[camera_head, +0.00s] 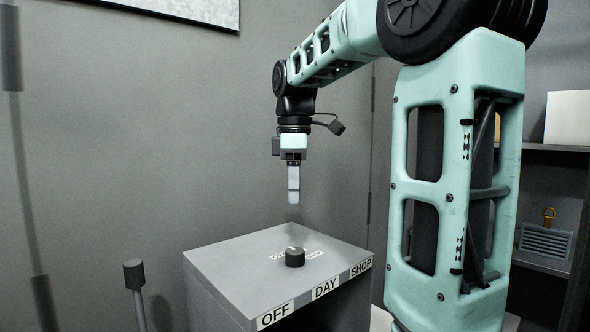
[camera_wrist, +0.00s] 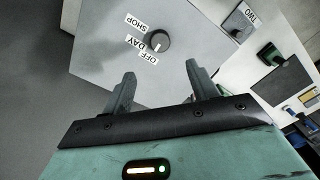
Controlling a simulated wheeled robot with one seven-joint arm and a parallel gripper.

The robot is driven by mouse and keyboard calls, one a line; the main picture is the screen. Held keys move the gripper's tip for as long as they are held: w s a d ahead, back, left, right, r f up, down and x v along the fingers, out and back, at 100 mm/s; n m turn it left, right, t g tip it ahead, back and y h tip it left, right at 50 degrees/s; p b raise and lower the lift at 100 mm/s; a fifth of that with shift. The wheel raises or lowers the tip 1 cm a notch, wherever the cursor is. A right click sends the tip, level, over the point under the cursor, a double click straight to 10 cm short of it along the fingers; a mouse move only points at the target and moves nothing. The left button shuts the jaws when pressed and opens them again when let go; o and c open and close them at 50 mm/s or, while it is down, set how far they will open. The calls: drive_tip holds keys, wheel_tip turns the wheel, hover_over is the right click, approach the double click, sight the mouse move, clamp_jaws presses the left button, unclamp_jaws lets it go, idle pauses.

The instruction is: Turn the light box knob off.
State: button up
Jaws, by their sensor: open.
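The light box (camera_head: 222,262) is a grey box with OFF, DAY and SHOP printed along its front edge. A round black knob (camera_head: 295,257) stands on its top, with small labels beside it. In the wrist view the knob (camera_wrist: 160,41) has a white mark on its lower side, with SHOP, DAY and OFF labels to its left and below. Which label the mark points at is hard to tell. My gripper (camera_head: 294,198) hangs pointing down above the knob, clear of it. In the wrist view my gripper (camera_wrist: 161,73) has its two fingers apart with nothing between them.
A grey post with a dark cap (camera_head: 134,273) stands left of the box. A shelf (camera_head: 545,150) with a vented unit (camera_head: 546,242) is at the right. Space around my gripper is clear.

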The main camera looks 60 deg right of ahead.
drive_tip(key=shift+r, duration=2)
drive_tip(key=w+a+f, duration=0.1)
drive_tip(key=a+f, duration=0.4)
drive_tip(key=a, duration=0.3)
drive_tip(key=w+a+f+n, duration=0.1)
drive_tip(key=a+f, duration=0.4)
drive_tip(key=a, duration=0.3)
drive_tip(key=w+a+f, duration=0.1)
drive_tip(key=a+f, duration=0.4)
drive_tip(key=a, duration=0.3)
drive_tip(key=s+a+f, duration=1.2)
drive_tip(key=s+a, duration=0.1)
drive_tip(key=s, duration=0.1)
drive_tip(key=shift+s+f+y, duration=0.2)
drive_tip(key=shift+s+y, duration=0.1)
drive_tip(key=shift+s, duration=0.05)
drive_tip(key=shift+a, duration=0.1)
